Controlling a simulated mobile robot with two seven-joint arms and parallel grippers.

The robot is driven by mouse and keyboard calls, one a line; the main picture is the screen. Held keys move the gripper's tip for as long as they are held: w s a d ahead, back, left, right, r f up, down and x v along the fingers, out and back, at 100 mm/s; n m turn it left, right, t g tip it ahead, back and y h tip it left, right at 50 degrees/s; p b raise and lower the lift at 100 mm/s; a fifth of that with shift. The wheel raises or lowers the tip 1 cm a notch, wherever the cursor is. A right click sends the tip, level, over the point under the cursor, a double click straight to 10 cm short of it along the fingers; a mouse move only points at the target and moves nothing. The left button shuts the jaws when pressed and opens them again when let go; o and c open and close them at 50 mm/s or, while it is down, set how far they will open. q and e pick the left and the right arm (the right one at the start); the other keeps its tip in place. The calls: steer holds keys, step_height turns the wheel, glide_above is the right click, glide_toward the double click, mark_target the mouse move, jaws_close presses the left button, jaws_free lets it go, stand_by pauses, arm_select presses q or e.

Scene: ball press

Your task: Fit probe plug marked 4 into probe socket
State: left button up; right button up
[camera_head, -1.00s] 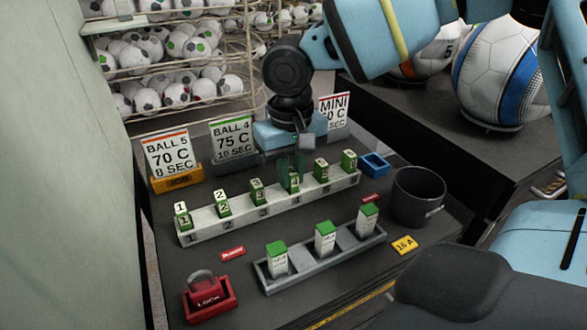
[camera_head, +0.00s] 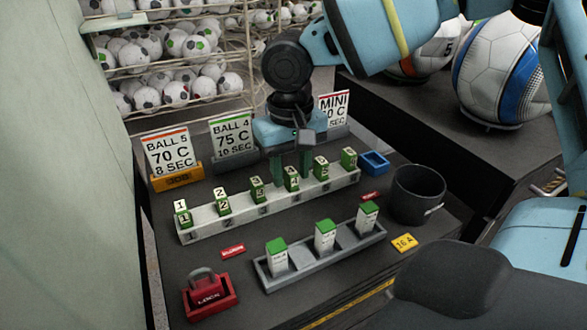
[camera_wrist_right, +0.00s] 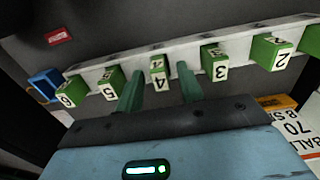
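The plug marked 4 (camera_head: 291,178) is a green block with a white number face. It stands in the long pale rack (camera_head: 213,229), in a row of similar numbered plugs. My right gripper (camera_head: 293,165) is just behind the rack at plug 4. In the right wrist view its two green fingers (camera_wrist_right: 160,88) are apart, one to each side of plug 4 (camera_wrist_right: 158,72), with gaps between; it is open. I cannot make out which part is the probe socket; the rack's openings are hidden under the plugs. My left gripper is not in view.
A grey tray (camera_head: 301,258) with several white-green blocks lies in front of the rack. A red lock holder (camera_head: 210,300), a dark cup (camera_head: 417,195) and a small blue tray (camera_head: 374,163) stand nearby. Sign cards (camera_head: 170,152) stand behind the rack.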

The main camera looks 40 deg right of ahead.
mark_target(291, 171)
step_height(291, 171, up, 12)
steer(key=p, duration=0.1)
steer(key=shift+f, duration=0.1)
stand_by(0.4)
